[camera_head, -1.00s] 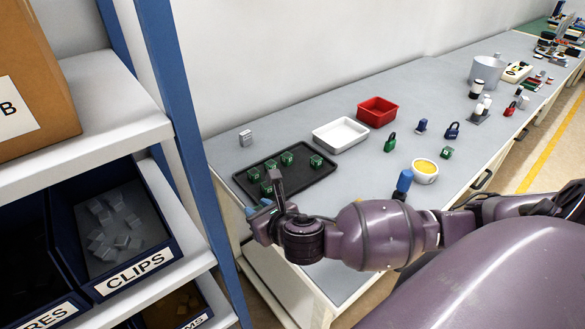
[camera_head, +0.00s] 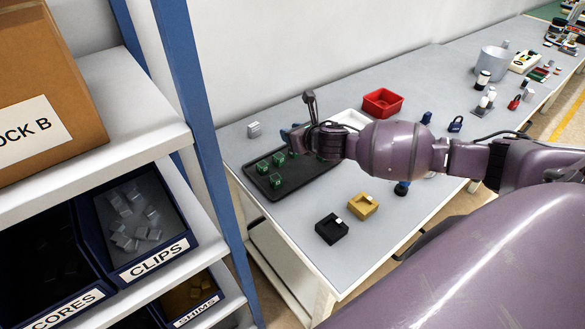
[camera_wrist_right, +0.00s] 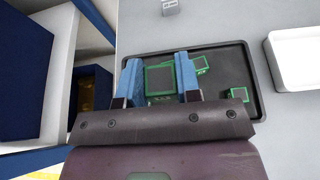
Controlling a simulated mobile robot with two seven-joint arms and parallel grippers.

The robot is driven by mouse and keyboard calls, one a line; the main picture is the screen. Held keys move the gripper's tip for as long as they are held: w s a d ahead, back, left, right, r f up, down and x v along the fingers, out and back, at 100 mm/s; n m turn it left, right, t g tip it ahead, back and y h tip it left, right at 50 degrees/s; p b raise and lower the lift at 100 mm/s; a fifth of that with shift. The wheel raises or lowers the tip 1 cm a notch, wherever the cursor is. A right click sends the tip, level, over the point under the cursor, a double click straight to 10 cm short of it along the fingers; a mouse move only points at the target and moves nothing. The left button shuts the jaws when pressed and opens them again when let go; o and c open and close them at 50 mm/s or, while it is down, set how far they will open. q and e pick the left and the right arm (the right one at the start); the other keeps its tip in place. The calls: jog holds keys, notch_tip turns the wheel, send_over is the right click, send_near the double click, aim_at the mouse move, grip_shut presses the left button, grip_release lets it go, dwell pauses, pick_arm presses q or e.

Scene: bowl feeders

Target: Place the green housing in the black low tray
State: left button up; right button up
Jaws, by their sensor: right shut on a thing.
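The black low tray (camera_head: 310,182) lies on the grey table and holds several green housings (camera_head: 274,180) at its left and back. My right gripper (camera_head: 290,135) is at the tray's back edge in the head view. In the right wrist view, its two blue fingers (camera_wrist_right: 160,66) are shut on a green housing (camera_wrist_right: 160,84) with a dark square face. The held housing is over the tray (camera_wrist_right: 228,72); I cannot tell whether it touches the tray floor. Two other housings show right of the fingers. My arm hides part of the tray. My left gripper is not in view.
A white tray (camera_head: 349,117) and red bin (camera_head: 382,101) stand behind my arm. A black block (camera_head: 331,228) and yellow block (camera_head: 363,205) lie near the front. A grey block (camera_head: 254,129) is at back left. A shelf with labelled bins stands left.

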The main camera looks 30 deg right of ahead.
jog(key=b, duration=0.1)
send_over(292, 176)
notch_tip(292, 176, down, 10)
jog(key=shift+d+r, duration=0.1)
jog(key=shift+r, duration=0.05)
jog(key=shift+f+b, duration=0.5)
jog(key=shift+f, duration=1.45)
jog(key=shift+f, duration=0.1)
jog(key=o, duration=0.9)
jog(key=shift+r, duration=0.2)
